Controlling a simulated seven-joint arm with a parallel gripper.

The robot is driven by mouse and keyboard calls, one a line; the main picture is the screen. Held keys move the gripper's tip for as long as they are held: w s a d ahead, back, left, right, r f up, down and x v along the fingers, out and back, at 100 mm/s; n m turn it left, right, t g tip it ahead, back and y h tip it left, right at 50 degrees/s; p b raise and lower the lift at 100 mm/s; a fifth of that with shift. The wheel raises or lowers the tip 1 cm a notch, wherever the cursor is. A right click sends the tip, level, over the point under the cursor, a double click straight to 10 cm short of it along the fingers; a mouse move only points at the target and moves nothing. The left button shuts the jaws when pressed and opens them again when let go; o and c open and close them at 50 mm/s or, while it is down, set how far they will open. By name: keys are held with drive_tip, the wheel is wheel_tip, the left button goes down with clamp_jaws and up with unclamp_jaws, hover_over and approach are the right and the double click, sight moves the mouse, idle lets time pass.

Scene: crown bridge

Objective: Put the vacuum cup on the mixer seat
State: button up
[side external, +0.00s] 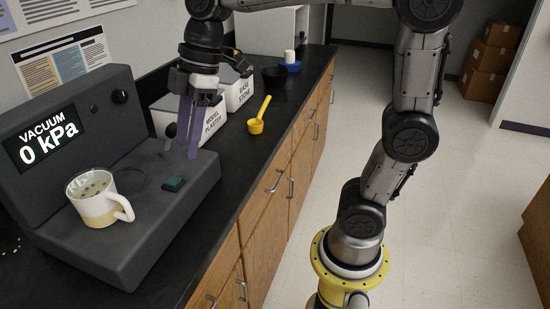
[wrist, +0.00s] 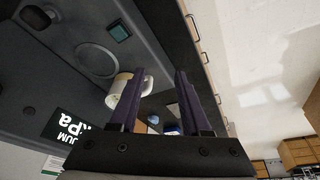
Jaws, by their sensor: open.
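The vacuum cup (side external: 98,200) is a cream and white mug-like cup with a handle. It stands upright on the deck of the dark grey vacuum mixer, and several dark spots show inside its mouth. In the wrist view the cup (wrist: 118,90) is partly hidden by a finger. My gripper (side external: 188,155) is open and empty, with purple fingers pointing down above the deck's far end, apart from the cup.
A dark green button (side external: 173,184) is on the deck. The mixer's upright panel (side external: 90,110) reads 0 kPa. White plaster (side external: 205,118) and stone (side external: 238,92) boxes, a yellow scoop (side external: 259,117) and a dark bowl (side external: 275,77) stand along the counter (side external: 235,160).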

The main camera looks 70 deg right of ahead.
drive_tip(key=s+d+f+m+t+h, duration=0.1)
drive_tip(key=s+d+f+m, duration=0.2)
drive_tip(key=s+m, duration=0.2)
drive_tip(key=s+d+f+m+t+h, duration=0.1)
drive_tip(key=s+d+f+m+t, duration=0.1)
drive_tip(key=s+m, duration=0.4)
drive_tip(key=s+d+f, duration=0.1)
drive_tip(key=s, duration=0.3)
drive_tip(key=shift+d+h, duration=0.25)
drive_tip(key=shift+h, duration=0.15)
